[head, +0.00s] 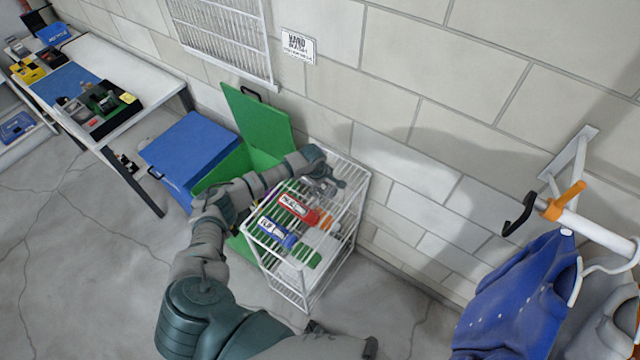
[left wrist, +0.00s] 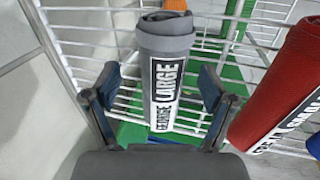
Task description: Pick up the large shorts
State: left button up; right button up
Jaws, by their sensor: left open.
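A grey rolled garment (left wrist: 168,40) stands out in the left wrist view, with a black and white label that includes the word LARGE. I cannot tell from its shape alone whether it is shorts. My left gripper (left wrist: 160,85) is open, with one finger on each side of the grey roll and visible gaps to it. In the head view my left gripper (head: 325,184) is over the back of the white wire basket stand (head: 292,290), and the grey roll is mostly hidden there.
A red roll (head: 298,209) and a blue roll (head: 277,233) lie in the same rack, close to the grey one. Green bin (head: 262,122) and blue bin (head: 190,148) stand left. A wall is behind; blue clothing (head: 515,295) hangs at right.

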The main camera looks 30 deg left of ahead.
pick_arm(q)
jog(key=shift+w+f, duration=0.1)
jog(key=shift+f, duration=0.5)
jog(key=shift+a, duration=0.2)
jog(key=shift+c, duration=0.5)
jog(key=c, duration=1.2)
jog(key=shift+d, duration=0.1)
jog(key=shift+c, duration=0.3)
